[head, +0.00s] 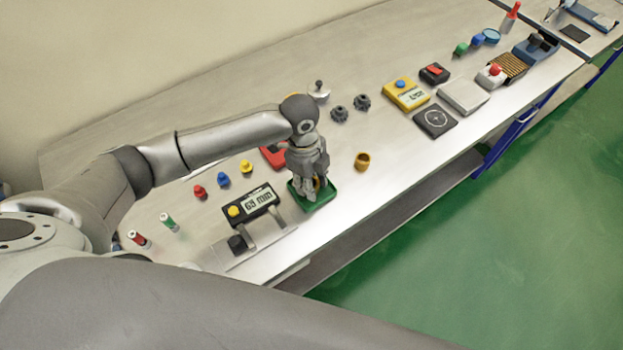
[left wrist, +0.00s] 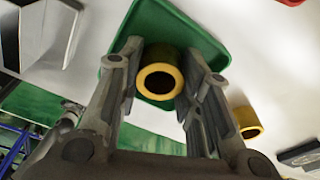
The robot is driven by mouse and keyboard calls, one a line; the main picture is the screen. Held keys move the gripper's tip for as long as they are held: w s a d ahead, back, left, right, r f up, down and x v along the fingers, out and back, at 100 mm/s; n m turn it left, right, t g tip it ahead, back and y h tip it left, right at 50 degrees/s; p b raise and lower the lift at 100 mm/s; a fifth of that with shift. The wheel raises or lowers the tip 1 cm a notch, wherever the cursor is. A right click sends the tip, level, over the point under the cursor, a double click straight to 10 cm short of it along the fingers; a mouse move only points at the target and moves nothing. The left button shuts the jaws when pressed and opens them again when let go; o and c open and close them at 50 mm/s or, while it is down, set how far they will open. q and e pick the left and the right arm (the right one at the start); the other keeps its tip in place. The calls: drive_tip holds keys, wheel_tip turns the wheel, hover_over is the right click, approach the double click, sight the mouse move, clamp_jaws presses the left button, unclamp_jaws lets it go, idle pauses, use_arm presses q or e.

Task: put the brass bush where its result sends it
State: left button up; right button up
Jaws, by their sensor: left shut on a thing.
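My left gripper (head: 310,195) points down over a small green tray (head: 330,195) and is shut on a brass bush (head: 317,184), which is mostly hidden by the fingers in the head view. In the left wrist view the bush (left wrist: 160,82) shows as a yellow ring between the fingers (left wrist: 165,72), against the green tray (left wrist: 190,40). I cannot tell whether it touches the tray floor. A second brass-coloured ring (head: 362,160) stands on the bench right of the tray, apart from the gripper. A black gauge (head: 254,203) with a lit display in mm stands left of the tray. My right gripper is out of view.
A red tray (head: 272,156) lies behind the green one, partly hidden by my arm. Red, blue and yellow knobs stand at left. Two dark knobs (head: 339,114), a yellow meter (head: 405,93) and a black pad (head: 435,120) are to the right. The bench's front edge is close.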

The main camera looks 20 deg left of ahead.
use_arm(q)
drive_tip(key=shift+f, duration=0.1)
drive_tip(key=o, duration=0.9)
drive_tip(key=shift+w+a+r+b, duration=0.15)
drive_tip(key=shift+r+b, duration=0.35)
drive_tip(key=shift+r, duration=1.55)
drive_tip(key=shift+a+r+b, duration=0.3)
drive_tip(key=shift+r+b, duration=0.15)
drive_tip(key=shift+r, duration=1.55)
drive_tip(key=shift+w+a+r+b, duration=0.15)
drive_tip(key=shift+r+b, duration=0.35)
drive_tip(key=shift+r, duration=1.55)
drive_tip(key=shift+s+f, duration=0.1)
drive_tip(key=shift+s, duration=0.05)
